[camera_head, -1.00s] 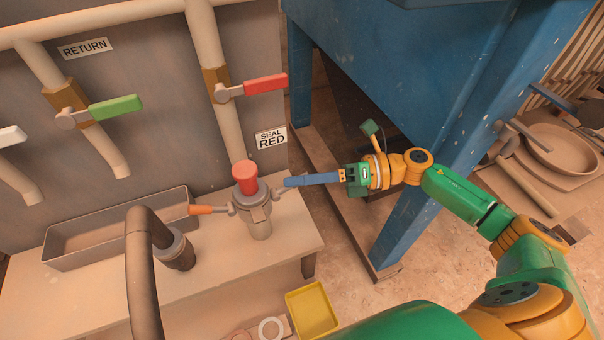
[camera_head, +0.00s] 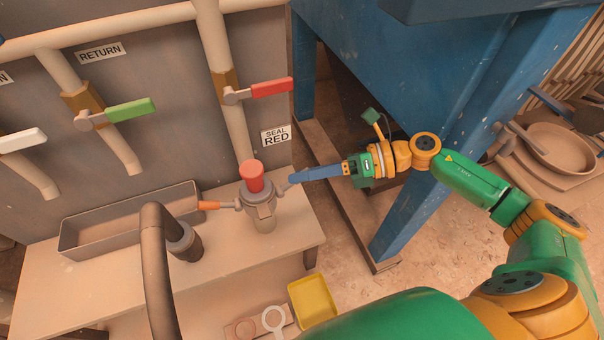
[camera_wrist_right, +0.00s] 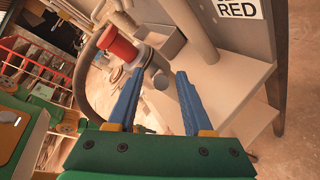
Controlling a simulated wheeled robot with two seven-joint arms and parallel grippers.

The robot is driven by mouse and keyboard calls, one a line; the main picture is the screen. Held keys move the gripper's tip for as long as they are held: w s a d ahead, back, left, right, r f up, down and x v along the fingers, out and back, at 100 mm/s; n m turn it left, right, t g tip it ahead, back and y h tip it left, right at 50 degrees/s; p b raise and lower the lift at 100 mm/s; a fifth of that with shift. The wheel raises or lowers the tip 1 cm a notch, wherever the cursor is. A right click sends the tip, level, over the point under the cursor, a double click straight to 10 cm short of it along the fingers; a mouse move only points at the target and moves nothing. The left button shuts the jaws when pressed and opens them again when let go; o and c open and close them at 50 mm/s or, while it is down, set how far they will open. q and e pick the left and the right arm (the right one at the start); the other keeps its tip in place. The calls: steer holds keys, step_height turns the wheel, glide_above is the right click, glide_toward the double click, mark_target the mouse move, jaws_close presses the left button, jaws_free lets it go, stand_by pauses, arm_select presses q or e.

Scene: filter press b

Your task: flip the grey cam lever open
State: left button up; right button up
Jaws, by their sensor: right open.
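A grey coupling (camera_head: 262,208) with a red plug (camera_head: 251,176) on top stands upright on the bench. The grey cam lever (camera_head: 280,188) sticks out from its right side. An orange-handled lever (camera_head: 213,205) sticks out on its left side. My right gripper (camera_head: 292,178), with long blue fingers, is open just right of the coupling, its tips close to the grey lever. In the right wrist view the grey cam lever (camera_wrist_right: 160,80) shows between the open fingertips (camera_wrist_right: 160,73), with the red plug (camera_wrist_right: 118,45) beyond. Contact cannot be told. My left gripper is not in view.
A curved pipe (camera_head: 155,255) and a long grey tray (camera_head: 85,242) are left of the coupling. Red (camera_head: 272,88) and green (camera_head: 130,110) valve handles are on the wall behind. A blue frame leg (camera_head: 420,190) stands behind my right arm. A yellow tray (camera_head: 312,300) lies below the bench.

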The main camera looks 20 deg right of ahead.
steer(key=b+v, duration=0.2)
steer(key=v, duration=0.4)
steer(key=shift+d, duration=0.1)
